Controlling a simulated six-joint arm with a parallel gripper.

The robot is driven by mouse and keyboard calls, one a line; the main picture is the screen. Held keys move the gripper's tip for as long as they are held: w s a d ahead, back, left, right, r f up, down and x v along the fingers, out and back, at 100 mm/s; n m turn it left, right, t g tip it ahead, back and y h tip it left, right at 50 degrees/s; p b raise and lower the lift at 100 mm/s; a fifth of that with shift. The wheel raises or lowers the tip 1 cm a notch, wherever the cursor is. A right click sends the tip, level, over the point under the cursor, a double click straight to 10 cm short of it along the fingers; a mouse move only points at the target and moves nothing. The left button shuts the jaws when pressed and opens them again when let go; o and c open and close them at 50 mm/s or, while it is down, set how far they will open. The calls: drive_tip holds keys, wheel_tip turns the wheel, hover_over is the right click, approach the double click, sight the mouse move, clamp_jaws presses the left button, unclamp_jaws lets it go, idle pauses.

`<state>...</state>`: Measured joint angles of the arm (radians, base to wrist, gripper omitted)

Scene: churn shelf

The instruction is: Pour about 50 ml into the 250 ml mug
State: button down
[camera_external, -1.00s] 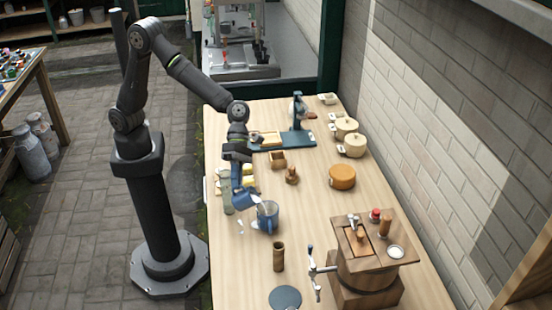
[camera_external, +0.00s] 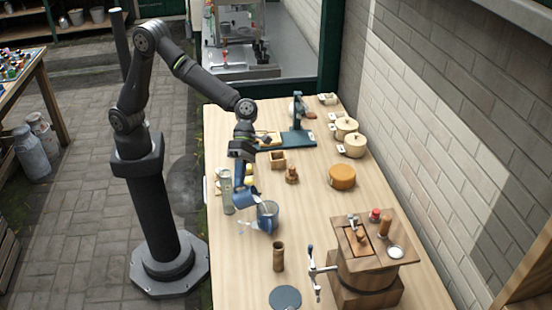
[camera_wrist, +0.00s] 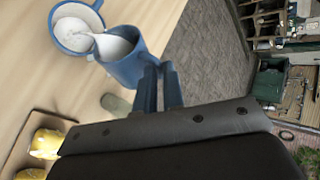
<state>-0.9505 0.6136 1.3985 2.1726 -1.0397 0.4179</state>
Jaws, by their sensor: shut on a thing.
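My gripper (camera_external: 243,182) is shut on a blue jug (camera_external: 245,199), which is tilted over the blue mug (camera_external: 267,217) on the table. In the wrist view the gripper fingers (camera_wrist: 163,88) close on the side of the jug (camera_wrist: 128,62). White liquid shows inside the jug, and a white stream runs from its lip into the mug (camera_wrist: 62,38). White liquid also lies in the mug. The exact level in the mug cannot be read.
A greenish bottle (camera_external: 228,194) stands just left of the jug. A wooden cup (camera_external: 279,257) and a dark round disc (camera_external: 285,298) are nearer the front. A wooden churn (camera_external: 366,270) with a crank stands at right. Yellow pieces lie on a tray (camera_wrist: 20,150).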

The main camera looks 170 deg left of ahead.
drive_tip(key=shift+a+r, duration=0.1)
drive_tip(key=shift+a, duration=0.1)
drive_tip(key=shift+d+f+m+y, duration=0.2)
drive_tip(key=shift+d+f+y, duration=0.1)
drive_tip(key=shift+d, duration=0.25)
drive_tip(key=shift+d+f+m+y, duration=0.2)
drive_tip(key=shift+d+f+y, duration=0.1)
drive_tip(key=shift+d, duration=0.2)
drive_tip(key=s+d+r+m+t+y, duration=0.1)
drive_tip(key=d+r+m+t+y, duration=0.1)
drive_tip(key=d+r+m+y, duration=0.2)
drive_tip(key=d+r+y, duration=0.2)
drive_tip(key=d, duration=0.2)
drive_tip(key=shift+d+r+y, duration=0.25)
drive_tip(key=shift+y, duration=0.05)
idle(0.3)
drive_tip(key=shift+s+d+f+m+t+y, duration=0.2)
drive_tip(key=shift+d+m+t+y, duration=0.1)
drive_tip(key=shift+d+m+y, duration=0.25)
idle(0.5)
drive_tip(key=shift+d, duration=0.1)
